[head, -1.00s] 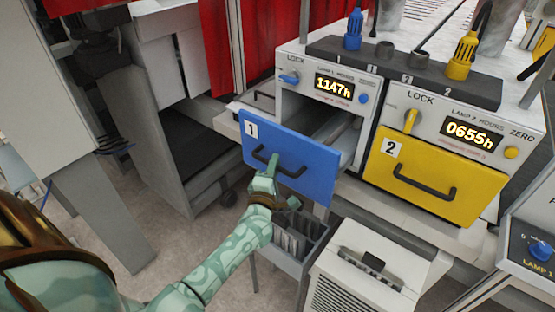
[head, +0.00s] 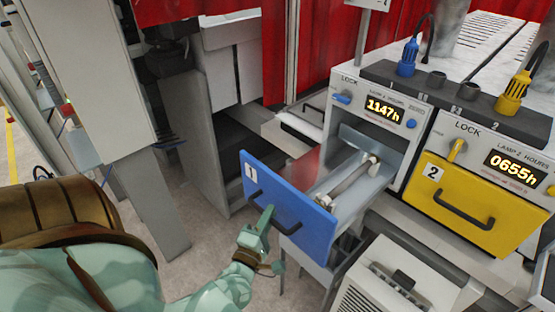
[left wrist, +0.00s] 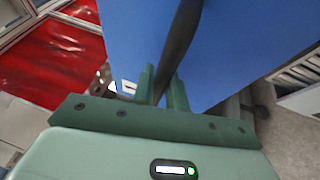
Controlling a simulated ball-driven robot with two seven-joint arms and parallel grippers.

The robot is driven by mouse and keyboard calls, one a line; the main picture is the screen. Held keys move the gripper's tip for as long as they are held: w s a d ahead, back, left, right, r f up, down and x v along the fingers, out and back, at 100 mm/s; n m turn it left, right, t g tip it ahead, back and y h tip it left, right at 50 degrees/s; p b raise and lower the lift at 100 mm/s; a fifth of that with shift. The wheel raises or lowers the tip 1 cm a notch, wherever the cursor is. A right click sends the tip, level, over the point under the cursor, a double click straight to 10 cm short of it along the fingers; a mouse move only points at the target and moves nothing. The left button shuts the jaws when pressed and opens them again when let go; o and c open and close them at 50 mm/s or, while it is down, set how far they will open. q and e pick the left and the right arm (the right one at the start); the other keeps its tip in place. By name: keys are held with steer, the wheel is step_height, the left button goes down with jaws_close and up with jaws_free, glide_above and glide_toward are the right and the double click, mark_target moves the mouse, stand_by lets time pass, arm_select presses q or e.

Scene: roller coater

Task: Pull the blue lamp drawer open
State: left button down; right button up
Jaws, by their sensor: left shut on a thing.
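The blue lamp drawer (head: 290,212), marked 1, stands well out of its housing in the head view. A lamp tube (head: 349,179) shows in its grey tray behind the blue front. My left gripper (head: 262,217) is shut on the drawer's black handle (head: 287,222). In the left wrist view the green fingers (left wrist: 163,88) close around the dark handle bar (left wrist: 181,42), with the blue front (left wrist: 240,45) just beyond. My right gripper is in neither view.
The yellow drawer (head: 468,207), marked 2, is closed at the right. A blue lock knob (head: 341,97) and a display reading 1147h (head: 385,109) sit above the open bay. A white vented box (head: 395,285) stands below, close to the drawer. Grey floor is open at the left.

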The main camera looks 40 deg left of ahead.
arm_select(q)
steer(key=shift+s+f, duration=0.1)
steer(key=shift+s, duration=0.15)
steer(key=c, duration=1.4)
jaws_free()
steer(key=b+v, duration=0.3)
steer(key=v, duration=1.3)
steer(key=shift+s, duration=0.15)
steer(key=shift+d, duration=0.1)
